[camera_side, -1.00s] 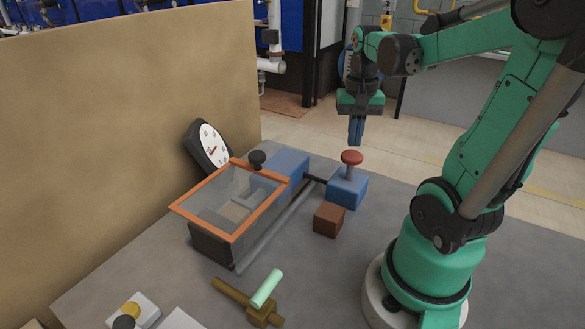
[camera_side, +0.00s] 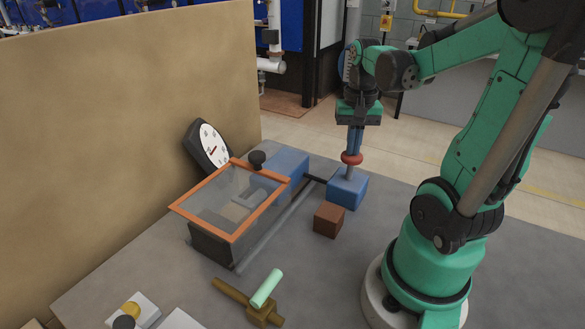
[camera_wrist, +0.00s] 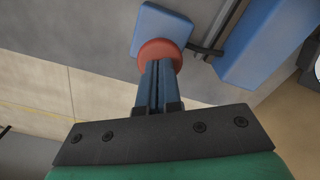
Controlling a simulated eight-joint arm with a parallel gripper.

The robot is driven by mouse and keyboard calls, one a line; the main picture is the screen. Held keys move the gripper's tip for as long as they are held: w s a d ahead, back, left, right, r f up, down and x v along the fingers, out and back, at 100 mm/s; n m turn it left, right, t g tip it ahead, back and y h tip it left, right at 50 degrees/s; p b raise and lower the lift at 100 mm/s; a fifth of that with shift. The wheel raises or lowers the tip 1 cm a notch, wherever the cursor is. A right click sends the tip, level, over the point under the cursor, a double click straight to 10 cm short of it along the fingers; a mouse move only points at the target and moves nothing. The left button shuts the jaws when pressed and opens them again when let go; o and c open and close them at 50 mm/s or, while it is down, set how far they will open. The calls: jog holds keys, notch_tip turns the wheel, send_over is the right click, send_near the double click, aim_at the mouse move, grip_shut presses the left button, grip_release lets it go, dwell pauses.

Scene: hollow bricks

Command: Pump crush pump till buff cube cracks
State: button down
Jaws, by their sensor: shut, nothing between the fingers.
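My gripper (camera_side: 353,152) is shut and empty, pointing down with its blue fingertips at the red knob (camera_side: 351,160) on top of the pump. In the wrist view the fingertips (camera_wrist: 158,66) overlap the red knob (camera_wrist: 160,50); whether they press on it I cannot tell. The knob tops a grey rod on the blue pump block (camera_side: 347,190). The press chamber (camera_side: 233,237) has an orange-framed clear lid (camera_side: 205,186). A pale block, perhaps the buff cube (camera_side: 238,211), shows dimly through the lid. A round gauge (camera_side: 209,144) with a red needle leans behind the chamber.
A brown block (camera_side: 329,219) stands in front of the pump. A brass valve with a pale green handle (camera_side: 266,288) lies near the front. A white box with yellow and black knobs (camera_side: 133,310) is at the front left. A tan wall (camera_side: 120,130) stands behind.

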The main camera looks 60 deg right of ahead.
aim_at(352, 158)
jog(key=shift+f, duration=1.7)
jog(key=shift+r, duration=3.15)
notch_tip(352, 158, up, 5)
jog(key=shift+f, duration=2.95)
jog(key=shift+f, duration=2.7)
jog(key=shift+r, duration=3.15)
